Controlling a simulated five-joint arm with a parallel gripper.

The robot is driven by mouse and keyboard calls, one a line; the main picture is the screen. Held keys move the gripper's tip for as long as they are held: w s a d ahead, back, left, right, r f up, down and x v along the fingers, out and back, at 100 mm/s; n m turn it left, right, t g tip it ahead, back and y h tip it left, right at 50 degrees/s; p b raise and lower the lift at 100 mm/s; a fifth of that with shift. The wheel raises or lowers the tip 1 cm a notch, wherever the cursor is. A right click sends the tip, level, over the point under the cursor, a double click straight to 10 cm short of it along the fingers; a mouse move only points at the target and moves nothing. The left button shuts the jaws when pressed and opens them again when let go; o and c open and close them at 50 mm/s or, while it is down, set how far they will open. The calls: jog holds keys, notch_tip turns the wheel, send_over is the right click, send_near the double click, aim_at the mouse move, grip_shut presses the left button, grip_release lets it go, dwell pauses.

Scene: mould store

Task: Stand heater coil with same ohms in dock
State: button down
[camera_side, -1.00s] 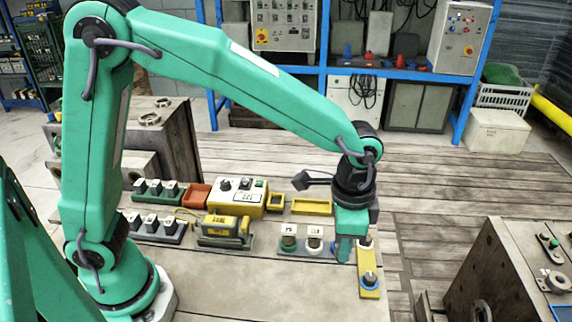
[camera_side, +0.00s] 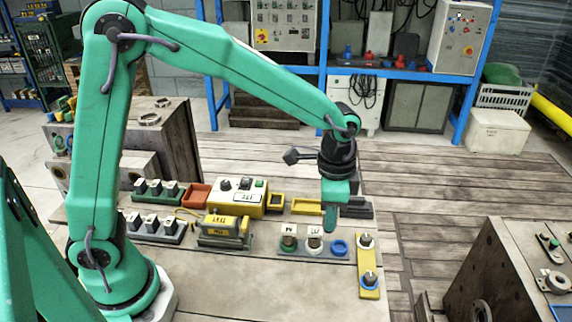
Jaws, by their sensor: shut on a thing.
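My gripper (camera_side: 332,222) is shut above the grey rack (camera_side: 328,257), over its right end. The heater coil in it is hidden by the fingers. Two coils with white tops stand in the rack, one in a green ring (camera_side: 288,240) and one in a white ring (camera_side: 314,241). The blue ring (camera_side: 340,247) at the rack's right end looks empty. Ohm markings are too small to read.
A yellow instrument (camera_side: 228,223) sits in a grey cradle left of the rack. The bench front is clear.

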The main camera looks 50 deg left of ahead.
jog(key=w+a+f, duration=0.1)
jog(key=a, duration=1)
jog(key=w+a+f, duration=0.1)
jog(key=a, duration=1)
jog(key=shift+w+f, duration=0.15)
jog(key=shift+w, duration=0.25)
jog(key=shift+f, duration=0.15)
jog(key=shift+f, duration=2.55)
jog(key=shift+f, duration=0.9)
jog(key=c, duration=0.7)
grip_release()
jog(key=shift+r, duration=0.1)
